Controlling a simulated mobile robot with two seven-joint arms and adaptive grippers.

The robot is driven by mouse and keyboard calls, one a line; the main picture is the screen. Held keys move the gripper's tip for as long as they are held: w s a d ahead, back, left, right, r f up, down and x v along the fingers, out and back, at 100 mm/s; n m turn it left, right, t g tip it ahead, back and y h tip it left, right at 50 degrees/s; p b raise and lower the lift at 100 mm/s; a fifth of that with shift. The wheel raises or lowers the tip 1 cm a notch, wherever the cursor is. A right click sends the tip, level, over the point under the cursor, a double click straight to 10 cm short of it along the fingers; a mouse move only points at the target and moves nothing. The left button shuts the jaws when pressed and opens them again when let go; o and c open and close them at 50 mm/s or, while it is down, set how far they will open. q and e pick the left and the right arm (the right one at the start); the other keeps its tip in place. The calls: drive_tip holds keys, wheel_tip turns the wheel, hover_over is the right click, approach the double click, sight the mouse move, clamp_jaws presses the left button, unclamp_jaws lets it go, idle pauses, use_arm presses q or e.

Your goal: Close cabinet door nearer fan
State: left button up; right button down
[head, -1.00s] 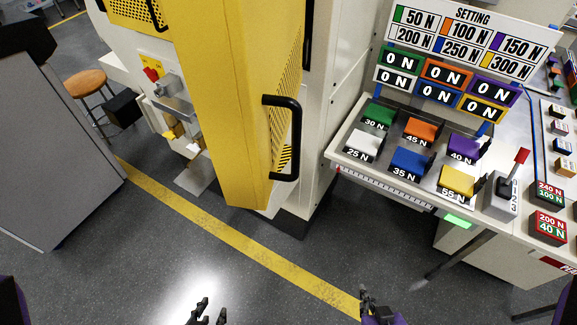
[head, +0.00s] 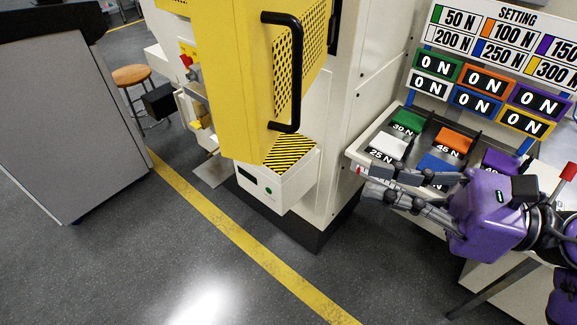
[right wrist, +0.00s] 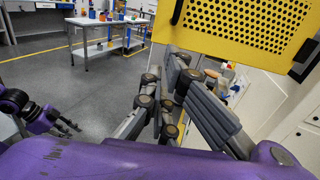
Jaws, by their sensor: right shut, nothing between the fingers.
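The yellow cabinet door (head: 246,80), with a perforated side and a black bar handle (head: 296,75), stands swung out from the white cabinet (head: 350,110). The perforated yellow panel (right wrist: 250,22) fills the upper right of the right wrist view. My right gripper (head: 372,184) is shut and empty, to the right of the door and handle in the head view, apart from both. Its fingers (right wrist: 172,88) also show in the right wrist view. My left gripper (right wrist: 68,128) shows small at the left there, its fingers apart. I see no fan.
A white panel table with coloured weight blocks (head: 455,140) stands at the right, partly behind my right gripper. A grey cabinet (head: 65,110) and a stool (head: 131,76) are at the left. The floor (head: 190,260) by the yellow line is clear.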

sight(267, 154)
drive_tip(key=p+x, duration=0.2)
drive_tip(key=x, duration=0.4)
drive_tip(key=p+x, duration=0.2)
drive_tip(key=x, duration=0.5)
drive_tip(key=shift+r, duration=0.2)
drive_tip(key=shift+w+a+f, duration=0.1)
drive_tip(key=shift+a+f, duration=0.1)
drive_tip(key=shift+a, duration=0.15)
